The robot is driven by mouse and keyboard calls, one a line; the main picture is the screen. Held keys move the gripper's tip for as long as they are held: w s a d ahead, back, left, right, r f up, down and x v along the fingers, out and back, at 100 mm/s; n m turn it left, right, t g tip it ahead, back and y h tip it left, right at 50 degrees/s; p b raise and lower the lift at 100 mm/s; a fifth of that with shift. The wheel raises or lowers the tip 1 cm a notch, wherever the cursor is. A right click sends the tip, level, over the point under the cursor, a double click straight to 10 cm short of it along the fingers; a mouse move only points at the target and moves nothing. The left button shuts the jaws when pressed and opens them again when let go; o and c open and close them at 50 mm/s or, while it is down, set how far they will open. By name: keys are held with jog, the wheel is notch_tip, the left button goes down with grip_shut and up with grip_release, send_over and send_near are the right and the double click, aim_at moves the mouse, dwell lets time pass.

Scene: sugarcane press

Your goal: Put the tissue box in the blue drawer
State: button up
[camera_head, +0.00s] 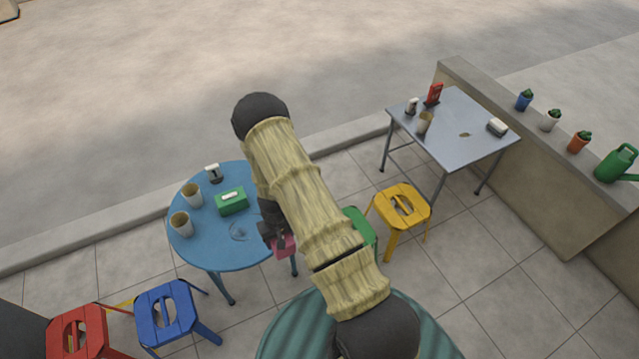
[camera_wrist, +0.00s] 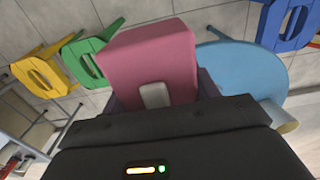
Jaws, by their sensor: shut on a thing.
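My gripper (camera_head: 278,238) is shut on a pink box with a white tab on it, which looks like a tissue box (camera_wrist: 150,58). The pink box (camera_head: 287,247) hangs by the right edge of the round blue table in the head view, partly hidden by my arm. In the wrist view it fills the upper middle, between the dark fingers. A green tissue box (camera_head: 231,202) with a white top sits on the blue table. A dark box with a white top (camera_head: 497,127) sits on the grey table. No blue drawer shows in either view.
The round blue table (camera_head: 211,252) also bears cups and a small dispenser. Red (camera_head: 89,322), blue (camera_head: 167,312), yellow (camera_head: 402,207) and green (camera_head: 358,228) stools stand around. The grey table (camera_head: 455,145) stands beside a low wall with potted plants. The pavement behind is clear.

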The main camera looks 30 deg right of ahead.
aim_at(287, 241)
jog(key=s+r+p, duration=0.1)
jog(key=p, duration=0.1)
jog(key=s+d+r+p, duration=0.1)
jog(key=p, duration=0.1)
jog(key=shift+s+r+p, duration=0.3)
jog(key=shift+r+p, duration=0.05)
jog(key=shift+p, duration=0.05)
jog(key=shift+s+d+p, duration=0.2)
jog(key=shift+s+p, duration=0.2)
jog(key=shift+p, duration=0.1)
jog(key=shift+f, duration=0.1)
jog(key=shift+a, duration=0.1)
